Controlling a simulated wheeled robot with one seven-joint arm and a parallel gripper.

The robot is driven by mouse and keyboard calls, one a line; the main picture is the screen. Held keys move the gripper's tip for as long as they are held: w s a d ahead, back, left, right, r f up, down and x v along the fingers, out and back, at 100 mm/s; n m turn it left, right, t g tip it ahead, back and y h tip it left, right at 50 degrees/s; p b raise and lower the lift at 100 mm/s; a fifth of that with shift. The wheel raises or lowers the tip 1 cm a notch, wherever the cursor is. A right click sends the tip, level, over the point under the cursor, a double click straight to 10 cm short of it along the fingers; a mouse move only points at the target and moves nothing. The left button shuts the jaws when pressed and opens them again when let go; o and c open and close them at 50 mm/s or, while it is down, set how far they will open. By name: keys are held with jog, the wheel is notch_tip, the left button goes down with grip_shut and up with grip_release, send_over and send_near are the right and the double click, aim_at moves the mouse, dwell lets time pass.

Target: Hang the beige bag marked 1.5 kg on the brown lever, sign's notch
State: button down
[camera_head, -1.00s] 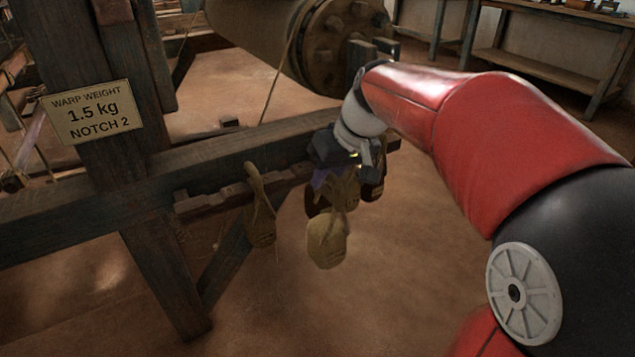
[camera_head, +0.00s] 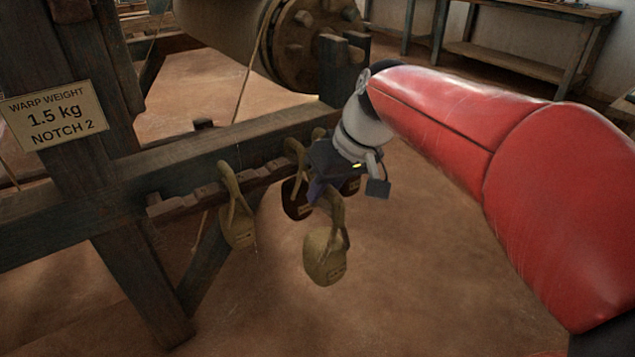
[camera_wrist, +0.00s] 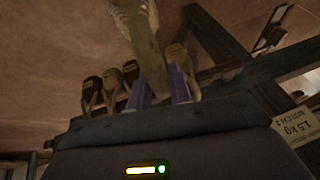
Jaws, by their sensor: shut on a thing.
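My gripper (camera_head: 322,188) is shut on the strap of a beige bag (camera_head: 325,256), which hangs below it in open air. In the wrist view the bag (camera_wrist: 135,20) hangs by its strap between the purple fingers (camera_wrist: 160,88). Any mark on it is too small to read. The brown notched lever (camera_head: 180,203) runs along the beam, left of my gripper. An olive-beige bag (camera_head: 238,228) and darker brown bags (camera_head: 296,198) hang along it. My gripper hides part of that row and the lever's right end. The sign (camera_head: 55,115) reads "WARP WEIGHT 1.5 kg NOTCH 2".
A thick wooden beam (camera_head: 225,140) lies behind the lever and joins an upright post (camera_head: 75,190) at left. A large roller with a pegged end (camera_head: 305,45) stands behind. The floor in front is clear. A workbench (camera_head: 530,50) stands far right.

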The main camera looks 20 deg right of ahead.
jog(key=s+d+r, duration=0.1)
jog(key=s+d, duration=0.1)
jog(key=s, duration=0.5)
jog(key=shift+s+d, duration=0.2)
dwell(0.4)
dwell(0.6)
